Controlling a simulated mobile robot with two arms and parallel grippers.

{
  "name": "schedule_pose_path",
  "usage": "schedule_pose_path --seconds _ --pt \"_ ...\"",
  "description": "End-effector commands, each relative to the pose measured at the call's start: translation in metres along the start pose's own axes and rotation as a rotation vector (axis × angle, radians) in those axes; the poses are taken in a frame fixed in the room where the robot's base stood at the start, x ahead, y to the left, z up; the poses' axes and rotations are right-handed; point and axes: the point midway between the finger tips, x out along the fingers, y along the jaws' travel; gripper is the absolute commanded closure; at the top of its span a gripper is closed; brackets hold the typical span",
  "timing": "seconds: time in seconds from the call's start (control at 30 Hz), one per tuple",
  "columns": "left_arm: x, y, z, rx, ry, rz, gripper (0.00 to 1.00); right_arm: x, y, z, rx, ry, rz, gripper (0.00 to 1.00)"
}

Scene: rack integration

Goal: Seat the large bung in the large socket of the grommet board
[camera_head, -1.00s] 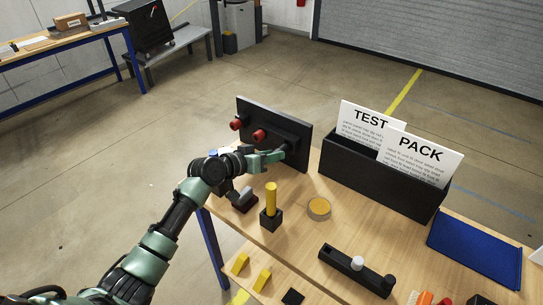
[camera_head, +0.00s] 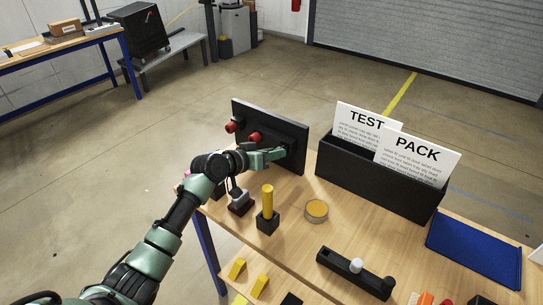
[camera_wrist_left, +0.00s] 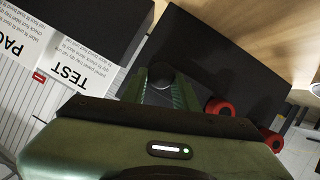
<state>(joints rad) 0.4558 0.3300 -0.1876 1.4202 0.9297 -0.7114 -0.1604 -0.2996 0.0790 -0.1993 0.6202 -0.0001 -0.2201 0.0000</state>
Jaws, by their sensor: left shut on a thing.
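The grommet board (camera_head: 300,133) is a black panel standing upright at the table's back left, with two red round pieces on its face. My left gripper (camera_head: 282,153) is at the right part of the board's face. In the left wrist view its fingers (camera_wrist_left: 161,88) are closed around a dark round piece (camera_wrist_left: 161,72), which looks like the large bung. The dark board (camera_wrist_left: 215,65) lies just beyond it. The large socket is hidden behind the fingers and bung, so I cannot tell how deep the bung sits. My right gripper is not in view.
A black bin (camera_head: 375,187) with TEST and PACK sheets stands right of the board. A yellow post (camera_head: 267,200) on a black block, a round tin (camera_head: 316,210) and a black holder (camera_head: 333,263) with white and black pegs stand in front. A blue mat (camera_head: 475,247) lies right.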

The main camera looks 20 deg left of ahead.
Motion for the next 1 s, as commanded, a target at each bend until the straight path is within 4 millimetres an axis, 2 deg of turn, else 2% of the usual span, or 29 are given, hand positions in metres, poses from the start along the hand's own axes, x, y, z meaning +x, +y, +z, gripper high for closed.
schedule_pose_path --seconds 0.6,0.63,0.7,1.0 --pt "0.014 0.000 -0.006 0.001 0.001 0.001 1.00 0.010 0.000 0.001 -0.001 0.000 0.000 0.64" --pt "0.014 0.000 -0.006 0.001 0.001 0.000 0.65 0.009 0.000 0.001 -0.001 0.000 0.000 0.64" --pt "0.014 0.001 -0.006 0.001 0.001 0.000 0.45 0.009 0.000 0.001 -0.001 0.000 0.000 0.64" --pt "0.014 0.000 -0.005 0.001 -0.001 0.000 0.45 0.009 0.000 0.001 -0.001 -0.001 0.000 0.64"
